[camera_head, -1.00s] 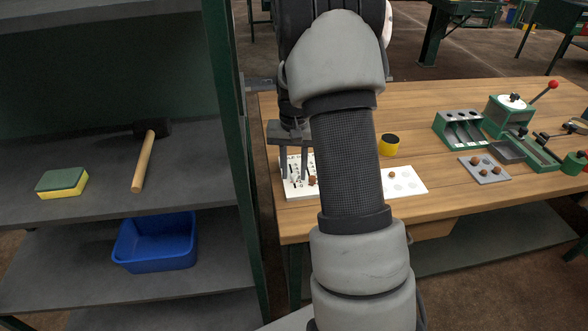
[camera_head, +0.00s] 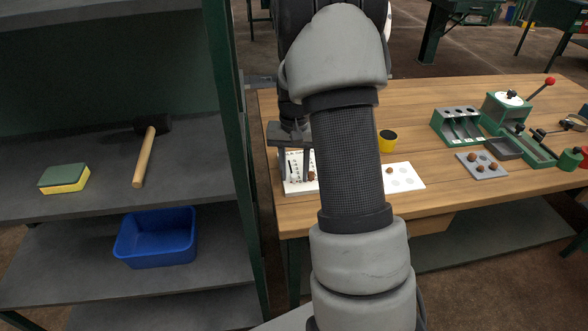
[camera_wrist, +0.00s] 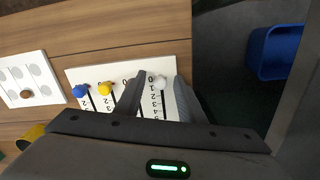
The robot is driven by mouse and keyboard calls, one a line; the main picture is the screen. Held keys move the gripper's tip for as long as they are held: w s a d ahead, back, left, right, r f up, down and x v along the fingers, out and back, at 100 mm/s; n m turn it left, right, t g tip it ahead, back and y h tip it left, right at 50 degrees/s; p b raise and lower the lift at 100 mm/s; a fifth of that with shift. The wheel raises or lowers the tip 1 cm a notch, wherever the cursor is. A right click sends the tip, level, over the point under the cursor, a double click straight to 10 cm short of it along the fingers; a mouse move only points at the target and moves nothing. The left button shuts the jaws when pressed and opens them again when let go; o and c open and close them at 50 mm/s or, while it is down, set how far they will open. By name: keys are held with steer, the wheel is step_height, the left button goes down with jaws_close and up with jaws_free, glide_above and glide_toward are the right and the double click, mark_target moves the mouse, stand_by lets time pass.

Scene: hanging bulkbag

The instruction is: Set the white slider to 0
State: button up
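The white slider knob (camera_wrist: 158,81) is in the wrist view, on a white panel (camera_wrist: 83,74) with numbered slots. It sits near the 0 end of its scale. The panel also carries a blue knob (camera_wrist: 80,91) and a yellow knob (camera_wrist: 105,88). My gripper (camera_wrist: 160,76) is open, with one finger on each side of the white knob; I see gaps to both fingers. In the head view my gripper (camera_head: 295,173) is over the panel (camera_head: 300,190) at the table's left end; my arm hides part of the panel there.
A white board with circles (camera_head: 403,177) and a yellow-black cylinder (camera_head: 388,141) are right of the panel. Green fixtures (camera_head: 458,126) stand farther right on the wooden table (camera_head: 450,199). A shelf post (camera_head: 232,130) is close on the left, with a blue bin (camera_head: 155,240) beyond.

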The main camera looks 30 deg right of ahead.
mark_target(294, 176)
steer(key=shift+w, duration=0.1)
steer(key=shift+r, duration=0.3)
step_height(294, 176, up, 17)
steer(key=p, duration=0.3)
steer(key=shift+f, duration=0.1)
stand_by(0.3)
